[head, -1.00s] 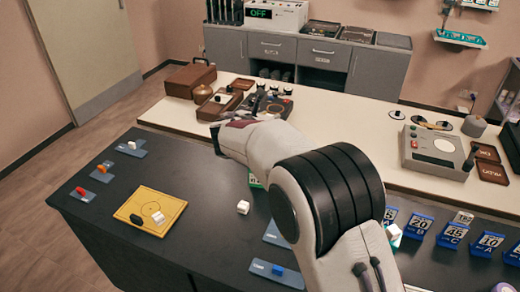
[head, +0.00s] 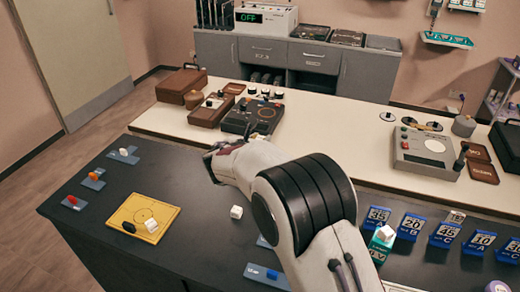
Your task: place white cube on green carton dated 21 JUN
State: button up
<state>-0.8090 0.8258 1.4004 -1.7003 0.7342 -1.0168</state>
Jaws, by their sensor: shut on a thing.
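A white cube (head: 236,212) sits on the dark table in front of my arm, apart from my gripper. Another white cube (head: 385,233) rests on a green carton (head: 379,249) just right of my arm; I cannot read its date. My gripper (head: 211,166) is above the back of the dark table, left of my arm's wrist. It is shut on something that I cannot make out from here. My arm hides part of the table behind it, so another green carton may be covered.
A yellow board (head: 171,212) with a black piece and a white piece lies at left. Small blue holders (head: 92,184) stand along the left edge. Several blue number cards (head: 445,235) line the right. A pale bench (head: 330,130) with boxes and devices runs behind.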

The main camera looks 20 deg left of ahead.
jog(key=shift+f, duration=0.1)
jog(key=shift+f, duration=1.75)
jog(key=shift+f, duration=0.1)
jog(key=o, duration=0.9)
jog(key=shift+s+r, duration=0.4)
jog(key=shift+s, duration=0.2)
jog(key=v, duration=1)
jog(key=shift+s, duration=0.35)
jog(key=shift+d+r, duration=0.1)
